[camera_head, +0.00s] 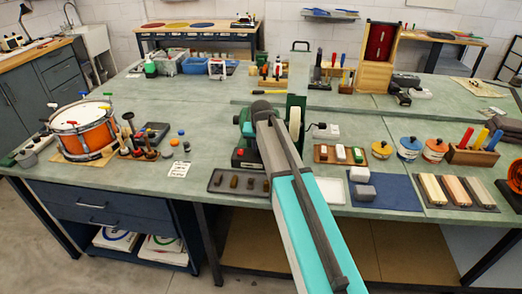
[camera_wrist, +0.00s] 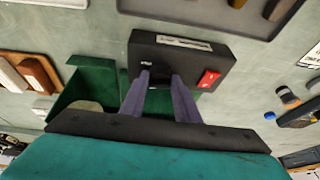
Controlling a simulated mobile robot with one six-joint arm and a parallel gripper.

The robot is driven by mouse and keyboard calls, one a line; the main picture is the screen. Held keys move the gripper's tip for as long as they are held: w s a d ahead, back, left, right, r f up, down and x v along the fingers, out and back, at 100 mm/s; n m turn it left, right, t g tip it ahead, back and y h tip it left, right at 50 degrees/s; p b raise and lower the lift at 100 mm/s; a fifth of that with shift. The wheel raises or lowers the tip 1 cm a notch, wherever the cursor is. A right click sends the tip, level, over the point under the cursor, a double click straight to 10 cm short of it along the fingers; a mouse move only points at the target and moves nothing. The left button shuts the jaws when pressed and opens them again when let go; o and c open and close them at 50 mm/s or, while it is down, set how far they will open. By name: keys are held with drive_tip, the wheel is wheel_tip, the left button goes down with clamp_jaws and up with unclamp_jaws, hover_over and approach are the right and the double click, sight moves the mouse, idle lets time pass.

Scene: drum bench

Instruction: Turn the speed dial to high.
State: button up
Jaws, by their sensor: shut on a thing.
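A green machine (camera_head: 296,104) with a pale wheel stands mid-bench in the head view, partly hidden behind my arm. Its black control box (camera_wrist: 180,55) shows in the wrist view, with a pale label strip (camera_wrist: 184,42) and a red switch (camera_wrist: 208,78). The red switch also shows in the head view (camera_head: 239,152). My gripper (camera_wrist: 161,76) reaches onto the box front to the left of the switch, its two fingers closed on the speed dial. The dial lies between the fingertips and is mostly hidden, so its setting cannot be read. My gripper's fingers are hidden in the head view.
A grey tray (camera_head: 212,189) of small dark blocks lies just in front of the machine. A holder of red, white and green bars (camera_head: 339,163) is to its right. An orange drum (camera_head: 83,134) stands far left. Free bench surface lies left of the machine.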

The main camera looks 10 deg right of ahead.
drive_tip(key=m, duration=0.2)
drive_tip(key=m+g+h+b, duration=0.1)
drive_tip(key=m, duration=0.1)
drive_tip(key=shift+a+f+m+h, duration=0.1)
drive_tip(key=shift+a+m+h, duration=0.1)
drive_tip(key=shift+m+h, duration=0.15)
drive_tip(key=shift+a+m+g+h+b, duration=0.1)
drive_tip(key=shift+m+g+h+b, duration=0.25)
drive_tip(key=shift+m, duration=0.65)
drive_tip(key=shift+m+g+h+b, duration=0.2)
drive_tip(key=shift+m+b, duration=0.25)
drive_tip(key=shift+m, duration=0.5)
drive_tip(key=o, duration=1)
drive_tip(key=shift+w, duration=0.1)
drive_tip(key=shift+v, duration=0.85)
drive_tip(key=b+v, duration=0.2)
drive_tip(key=v, duration=1)
drive_tip(key=shift+b, duration=0.3)
